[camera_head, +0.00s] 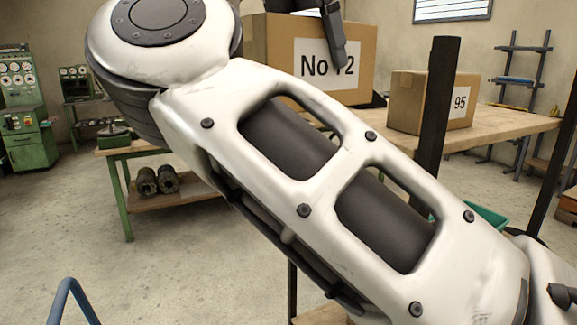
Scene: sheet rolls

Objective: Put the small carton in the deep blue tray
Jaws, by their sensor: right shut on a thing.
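A brown carton with a white label reading "No 12", partly covered (272,45), is at the top centre. My right gripper (325,15) comes down over it from the top edge of the view. One dark finger lies across the carton's front face and label; the other finger is hidden. The gripper is shut on this carton. A second brown carton marked "95" (405,100) sits on the wooden table to the right and looks smaller. I cannot tell which is the task's small carton. No deep blue tray is recognisable. My left gripper is not in view.
My right arm covers the middle of the view. The wooden table (510,125) is behind it, with dark posts (437,110) in front. A teal bin (488,216) is partly hidden at right. A blue tube (68,290) shows lower left.

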